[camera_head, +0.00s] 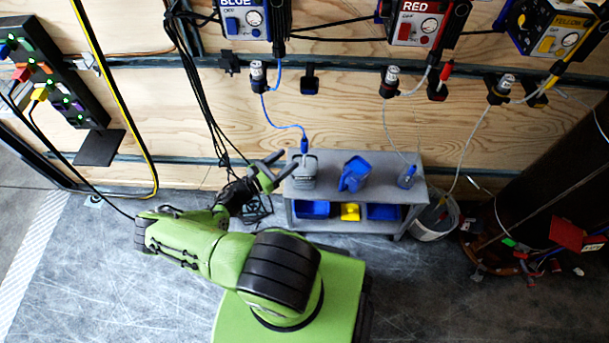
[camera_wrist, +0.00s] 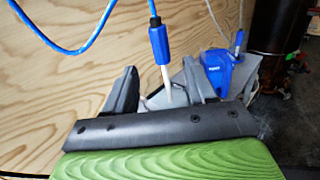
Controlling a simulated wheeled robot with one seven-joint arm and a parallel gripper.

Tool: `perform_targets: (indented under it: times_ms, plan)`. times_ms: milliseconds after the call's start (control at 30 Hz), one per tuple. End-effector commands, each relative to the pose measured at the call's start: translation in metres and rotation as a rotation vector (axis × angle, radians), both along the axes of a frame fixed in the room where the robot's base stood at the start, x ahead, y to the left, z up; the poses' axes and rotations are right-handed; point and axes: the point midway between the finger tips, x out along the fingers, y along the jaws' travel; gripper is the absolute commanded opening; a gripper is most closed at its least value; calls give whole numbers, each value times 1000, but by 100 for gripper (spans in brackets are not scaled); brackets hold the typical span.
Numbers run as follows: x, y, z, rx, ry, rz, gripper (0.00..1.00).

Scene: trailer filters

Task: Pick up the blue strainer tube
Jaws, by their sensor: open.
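The blue strainer tube (camera_head: 304,146) has a blue grip and a pale lower stem, with a blue hose running up from it. It stands upright in a grey container (camera_head: 304,178) at the left end of a grey cart (camera_head: 385,193). In the wrist view the blue grip (camera_wrist: 159,44) and pale stem show beyond and between my fingers. My gripper (camera_head: 279,165) is open and empty, just left of the grey container. In the wrist view my gripper (camera_wrist: 160,88) spans the stem's line of sight; whether the fingers are level with it is unclear.
A blue container (camera_head: 355,174) stands mid-cart, and another blue-topped tube (camera_head: 407,176) at its right end. Blue bins (camera_head: 312,209) and a yellow bin (camera_head: 350,212) sit below. A white bucket (camera_head: 435,219) stands right. Black cables (camera_head: 185,75) hang near my arm against the plywood wall.

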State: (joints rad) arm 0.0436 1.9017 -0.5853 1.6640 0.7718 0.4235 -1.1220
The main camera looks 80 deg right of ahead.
Motion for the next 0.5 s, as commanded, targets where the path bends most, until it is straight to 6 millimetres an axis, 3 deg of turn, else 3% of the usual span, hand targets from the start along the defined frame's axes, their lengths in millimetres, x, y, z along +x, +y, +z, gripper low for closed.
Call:
perform_targets:
  times_ms: [100, 500]
  plan:
    - [-18, -25, -1, 0, 1, -5, 55]
    - [-53, -78, -4, 1, -2, -6, 55]
